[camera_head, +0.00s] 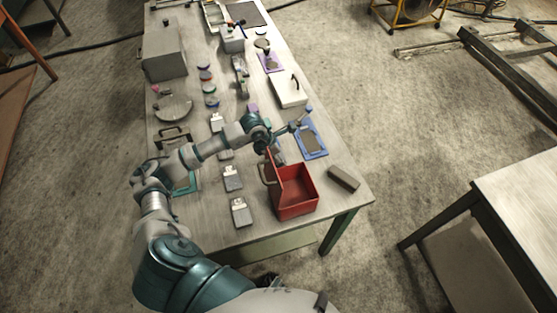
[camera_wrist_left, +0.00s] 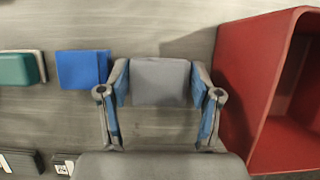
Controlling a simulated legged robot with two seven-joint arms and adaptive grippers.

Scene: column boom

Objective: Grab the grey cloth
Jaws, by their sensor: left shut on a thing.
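The grey cloth (camera_wrist_left: 160,82) is a small, folded-looking grey piece in the middle of the left wrist view. My left gripper (camera_wrist_left: 160,92) has a finger on each side of it, and the fingers are shut on it. In the head view my left gripper (camera_head: 277,154) is over the table, just behind the red bin (camera_head: 296,193). I cannot make out the cloth clearly there, as the arm and bin crowd that spot. My right gripper is in neither view.
The red bin's wall (camera_wrist_left: 245,75) stands close to the right of the gripper. A blue piece (camera_wrist_left: 82,69) and a teal piece (camera_wrist_left: 17,69) lie to the left. A grey block (camera_head: 343,178) lies near the table's right edge. Several items cover the table (camera_head: 345,210).

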